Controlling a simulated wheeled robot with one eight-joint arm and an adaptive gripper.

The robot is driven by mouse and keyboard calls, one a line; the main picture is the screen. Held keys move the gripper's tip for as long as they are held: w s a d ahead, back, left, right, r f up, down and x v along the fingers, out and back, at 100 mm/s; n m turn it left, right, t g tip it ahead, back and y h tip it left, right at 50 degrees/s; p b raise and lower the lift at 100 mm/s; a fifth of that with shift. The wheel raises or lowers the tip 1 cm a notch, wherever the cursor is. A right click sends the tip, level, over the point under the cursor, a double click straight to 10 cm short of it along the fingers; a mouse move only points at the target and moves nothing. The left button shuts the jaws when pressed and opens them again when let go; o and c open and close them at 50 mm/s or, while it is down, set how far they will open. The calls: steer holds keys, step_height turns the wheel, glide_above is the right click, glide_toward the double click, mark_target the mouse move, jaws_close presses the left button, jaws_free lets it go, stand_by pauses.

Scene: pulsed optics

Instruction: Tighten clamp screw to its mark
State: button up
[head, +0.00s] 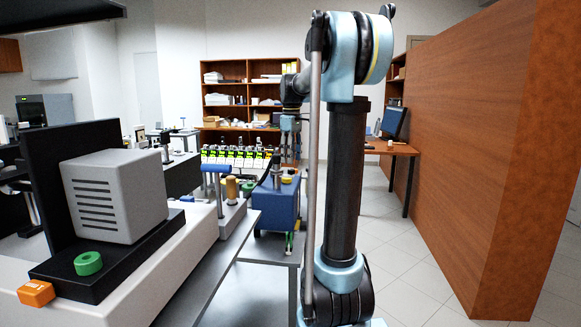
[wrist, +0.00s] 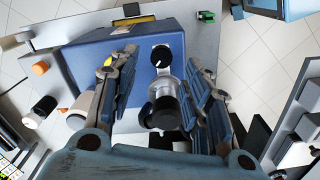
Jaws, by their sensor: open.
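My gripper (wrist: 161,62) is open in the wrist view, with one finger on each side of a silver and black upright part (wrist: 161,92) on a blue box (wrist: 95,52). The fingers look apart from that part. A black knob with a white line (wrist: 161,55) lies just beyond it, between the fingertips. In the head view my gripper (head: 290,135) hangs above the blue box (head: 277,208), which carries a dark post (head: 276,174). A blue T-handle (head: 215,169) stands on a grey block to the left. I cannot tell which part is the clamp screw.
A grey housing (head: 115,195) with a green ring (head: 88,263) and an orange block (head: 36,293) is at the near left. A row of small bottle-like items (head: 235,156) stands behind. A wooden partition (head: 480,150) is at right, with clear floor before it.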

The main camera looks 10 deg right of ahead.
step_height(320, 180, up, 7)
steer(key=shift+r, duration=0.15)
stand_by(0.4)
